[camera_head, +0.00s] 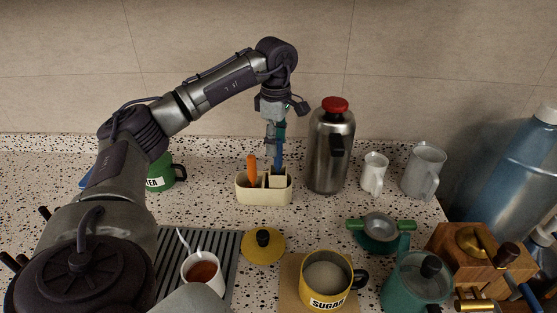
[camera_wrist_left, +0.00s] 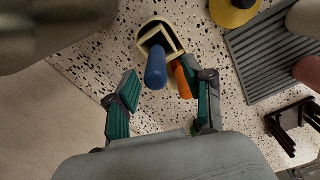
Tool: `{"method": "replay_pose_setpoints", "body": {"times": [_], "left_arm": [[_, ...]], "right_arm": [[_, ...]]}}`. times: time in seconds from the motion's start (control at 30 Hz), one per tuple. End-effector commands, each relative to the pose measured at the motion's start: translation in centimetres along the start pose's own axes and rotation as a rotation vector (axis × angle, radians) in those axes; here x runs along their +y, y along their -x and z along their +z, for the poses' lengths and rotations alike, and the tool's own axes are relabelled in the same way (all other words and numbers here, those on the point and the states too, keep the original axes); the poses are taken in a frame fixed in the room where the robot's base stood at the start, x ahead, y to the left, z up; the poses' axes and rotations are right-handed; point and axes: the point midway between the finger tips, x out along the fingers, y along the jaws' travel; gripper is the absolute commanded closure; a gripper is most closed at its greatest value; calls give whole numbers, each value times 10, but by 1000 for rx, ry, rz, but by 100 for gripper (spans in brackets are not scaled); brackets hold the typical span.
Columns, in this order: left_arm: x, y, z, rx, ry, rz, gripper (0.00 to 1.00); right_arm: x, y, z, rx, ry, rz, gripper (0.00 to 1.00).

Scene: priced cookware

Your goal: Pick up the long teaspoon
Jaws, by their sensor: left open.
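My left gripper (camera_head: 275,145) points down over a cream utensil holder (camera_head: 264,197), open. In the left wrist view, a blue handle (camera_wrist_left: 155,68) and an orange handle (camera_wrist_left: 183,80) rise from the holder (camera_wrist_left: 159,32) between the spread fingers (camera_wrist_left: 167,88). The orange one is nearer the right-hand finger. In the head view the orange handle (camera_head: 252,169) stands left of the blue handle (camera_head: 280,158). The handles' lower ends are hidden in the holder, so I cannot tell which is the long teaspoon. A white mug of tea (camera_head: 203,275) also holds a pale, thin handle (camera_head: 183,240).
A steel flask (camera_head: 330,150) with a red lid stands right of the holder. A green tea canister (camera_head: 160,176) is to the left. A yellow lid (camera_head: 263,245), a sugar pot (camera_head: 326,280) and a ridged grey mat (camera_head: 225,255) lie in front. White jugs (camera_head: 373,174) stand to the right.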

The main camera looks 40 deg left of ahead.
Motion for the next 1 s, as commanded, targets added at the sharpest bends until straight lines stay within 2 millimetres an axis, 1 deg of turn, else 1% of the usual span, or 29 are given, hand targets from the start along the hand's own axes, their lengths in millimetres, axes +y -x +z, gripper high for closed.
{"method": "replay_pose_setpoints", "body": {"times": [0.03, 0.13, 0.27, 0.37, 0.4, 0.5, 0.6, 0.77, 0.8, 0.87, 1.0], "left_arm": [[0, -4, 0, 1, 0, -1, 48], [0, -9, 0, 1, -1, -1, 48], [0, -22, 1, 2, -1, -3, 48], [1, -38, 2, 3, -1, -4, 48], [1, -45, 2, 2, 0, -4, 48], [1, -56, 2, 1, 0, -2, 48], [2, -61, 3, 0, -1, 0, 48], [2, -61, 3, 0, -1, 1, 48], [2, -61, 3, 0, -1, 1, 50], [2, -61, 3, 0, -1, 1, 60], [2, -61, 3, 0, 0, 1, 83]], "right_arm": [[1, 1, -6, 9, 0, 1, 47], [3, 2, -16, 25, 0, 3, 47], [4, 11, -24, 36, -2, 5, 47], [5, 19, -24, 34, -3, 6, 47], [5, 19, -22, 33, -3, 6, 47], [4, 21, -19, 27, -4, 5, 47], [4, 21, -14, 21, -4, 5, 47], [4, 21, -12, 16, -3, 5, 47], [5, 21, -12, 16, -3, 6, 47], [5, 21, -11, 15, -3, 6, 47], [6, 21, -11, 15, -2, 7, 47]]}}
